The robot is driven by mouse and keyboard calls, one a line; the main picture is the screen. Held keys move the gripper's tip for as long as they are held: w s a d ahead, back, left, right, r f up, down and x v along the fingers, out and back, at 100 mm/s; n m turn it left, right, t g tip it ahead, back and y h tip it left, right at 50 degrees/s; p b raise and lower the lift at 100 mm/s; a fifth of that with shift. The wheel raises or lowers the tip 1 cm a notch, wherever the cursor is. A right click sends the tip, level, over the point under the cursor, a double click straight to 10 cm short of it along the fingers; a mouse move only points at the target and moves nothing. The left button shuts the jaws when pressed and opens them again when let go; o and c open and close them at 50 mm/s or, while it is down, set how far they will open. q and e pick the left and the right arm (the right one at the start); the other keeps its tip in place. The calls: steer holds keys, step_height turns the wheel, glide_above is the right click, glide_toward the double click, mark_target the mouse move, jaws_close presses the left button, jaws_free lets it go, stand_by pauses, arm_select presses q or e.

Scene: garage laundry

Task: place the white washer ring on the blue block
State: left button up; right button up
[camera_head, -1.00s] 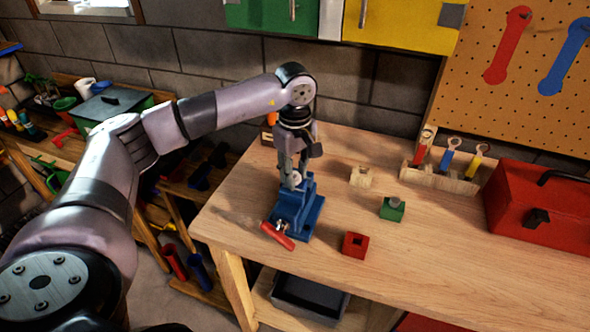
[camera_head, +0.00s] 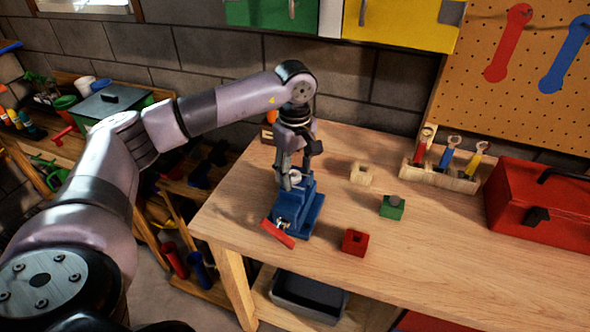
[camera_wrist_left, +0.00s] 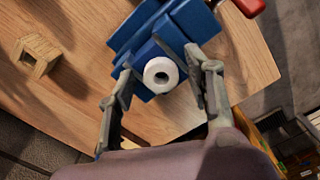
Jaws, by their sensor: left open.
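The white washer ring (camera_head: 295,177) lies on top of the blue block (camera_head: 301,211), a stepped, vise-like piece with a red handle, near the left end of the workbench. In the left wrist view the ring (camera_wrist_left: 160,75) shows its dark hole and sits flat at the near end of the blue block (camera_wrist_left: 178,27). My left gripper (camera_head: 289,181) is open just above the blue block. Its fingers (camera_wrist_left: 164,80) stand on either side of the ring, with gaps visible. My right gripper is not in view.
A wooden block (camera_head: 362,174), a green block (camera_head: 392,207) and a red block (camera_head: 355,242) stand to the right on the workbench (camera_head: 440,245). A tool rack (camera_head: 440,178) and a red toolbox (camera_head: 540,205) are farther right. Bare wood lies between them.

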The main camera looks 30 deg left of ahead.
arm_select(q)
step_height(320, 180, up, 12)
steer(key=b, duration=0.2)
steer(key=shift+b, duration=0.35)
stand_by(0.4)
